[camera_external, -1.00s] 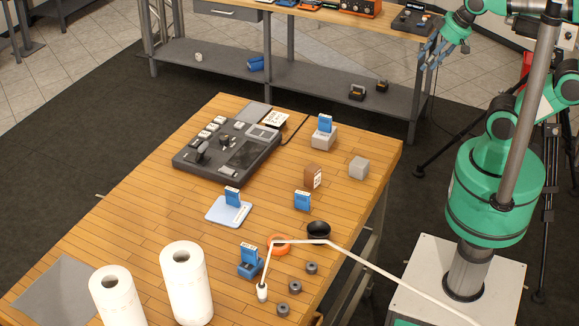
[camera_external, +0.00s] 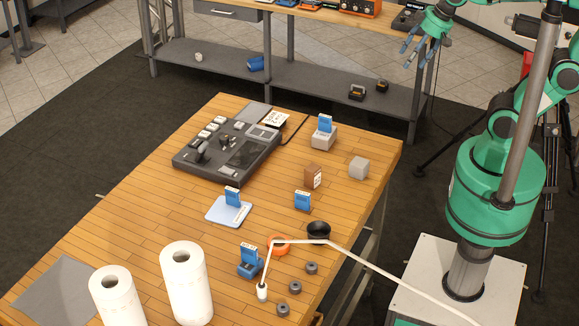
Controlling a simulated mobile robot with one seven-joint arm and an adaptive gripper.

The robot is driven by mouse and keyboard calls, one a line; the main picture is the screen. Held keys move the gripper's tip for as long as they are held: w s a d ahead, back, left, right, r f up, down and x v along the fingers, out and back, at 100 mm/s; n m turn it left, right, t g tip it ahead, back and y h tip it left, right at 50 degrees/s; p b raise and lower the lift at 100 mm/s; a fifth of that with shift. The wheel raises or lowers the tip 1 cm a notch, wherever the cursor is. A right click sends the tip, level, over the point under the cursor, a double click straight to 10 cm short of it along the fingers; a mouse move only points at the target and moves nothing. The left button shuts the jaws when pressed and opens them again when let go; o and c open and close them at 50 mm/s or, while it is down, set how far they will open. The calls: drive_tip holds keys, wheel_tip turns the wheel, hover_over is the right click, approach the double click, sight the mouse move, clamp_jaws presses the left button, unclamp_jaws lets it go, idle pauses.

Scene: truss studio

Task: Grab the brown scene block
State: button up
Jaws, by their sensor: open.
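The brown scene block (camera_external: 312,176) stands on the wooden table (camera_external: 140,213), right of the middle, with a white marked label on its right-hand face. My gripper (camera_external: 413,50) is open and empty at the upper right. In the picture it lies in front of the back bench, well above and to the right of the block and apart from it.
A grey block (camera_external: 358,168) stands right of the brown block, a blue card (camera_external: 302,201) below it, and a blue card on a light block (camera_external: 323,136) above it. A black console (camera_external: 228,150), black bowl (camera_external: 318,231) and paper rolls (camera_external: 187,285) share the table.

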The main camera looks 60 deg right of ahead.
drive_tip(key=w+a+f+g+p, duration=0.1)
drive_tip(key=w+a, duration=0.5)
drive_tip(key=w, duration=0.2)
drive_tip(key=m+g+p, duration=0.2)
drive_tip(key=g+p, duration=0.1)
drive_tip(key=g, duration=0.1)
hover_over(312, 167)
wheel_tip(312, 167, down, 20)
drive_tip(key=f, duration=0.1)
drive_tip(key=shift+a+r, duration=0.1)
drive_tip(key=shift+r, duration=0.15)
drive_tip(key=shift+f+b, duration=0.5)
drive_tip(key=shift+f, duration=3.8)
